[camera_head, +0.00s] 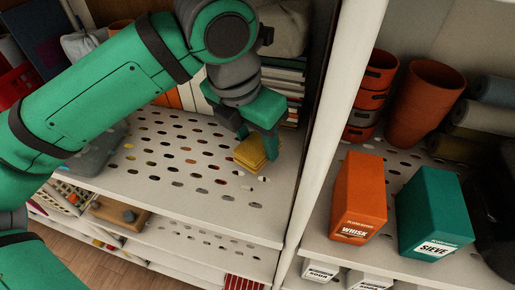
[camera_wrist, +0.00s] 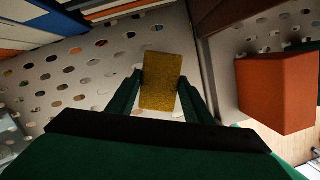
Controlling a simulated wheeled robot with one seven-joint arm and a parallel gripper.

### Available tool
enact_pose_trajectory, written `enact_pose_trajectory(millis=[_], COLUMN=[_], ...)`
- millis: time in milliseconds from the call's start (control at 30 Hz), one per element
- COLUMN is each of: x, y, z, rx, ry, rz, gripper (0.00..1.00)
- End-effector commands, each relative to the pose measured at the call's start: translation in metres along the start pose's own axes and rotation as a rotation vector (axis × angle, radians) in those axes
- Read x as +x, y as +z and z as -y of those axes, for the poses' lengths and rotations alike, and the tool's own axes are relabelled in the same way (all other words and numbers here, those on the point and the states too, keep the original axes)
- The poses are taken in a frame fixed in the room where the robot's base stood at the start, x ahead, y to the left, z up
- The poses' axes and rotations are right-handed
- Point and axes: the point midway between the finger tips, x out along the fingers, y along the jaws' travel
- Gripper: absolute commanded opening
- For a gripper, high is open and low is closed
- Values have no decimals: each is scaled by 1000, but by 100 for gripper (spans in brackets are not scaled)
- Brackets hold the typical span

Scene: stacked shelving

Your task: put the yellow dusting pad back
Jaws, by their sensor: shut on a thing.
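The yellow dusting pad (camera_head: 250,153) is at the right part of the white perforated shelf (camera_head: 215,212), near a stack of books. My gripper (camera_head: 256,141) is above and around it, with its fingers on the pad's sides. In the wrist view the pad (camera_wrist: 161,82) lies between the two fingers of my gripper (camera_wrist: 160,92), with the shelf's holes behind it. The gripper is shut on the pad. I cannot tell whether the pad's underside touches the shelf.
A stack of books (camera_head: 283,90) stands behind the pad. A white upright (camera_head: 340,110) divides this bay from the right one, which holds an orange whisk box (camera_head: 359,196), a green sieve box (camera_head: 432,210) and orange pots (camera_head: 425,100). The shelf's front middle is clear.

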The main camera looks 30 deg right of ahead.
Motion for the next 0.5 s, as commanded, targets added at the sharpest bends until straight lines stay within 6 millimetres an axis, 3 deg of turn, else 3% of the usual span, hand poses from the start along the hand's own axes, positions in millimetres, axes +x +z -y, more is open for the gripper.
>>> enact_pose_trajectory(millis=[167, 400, 500], x=[6, 33, 36], y=[4, -4, -4], z=[-2, -2, -2], rx=[0, 1, 0], ry=[-1, -2, 0], rz=[-1, 0, 0], gripper=[28, 28, 28])
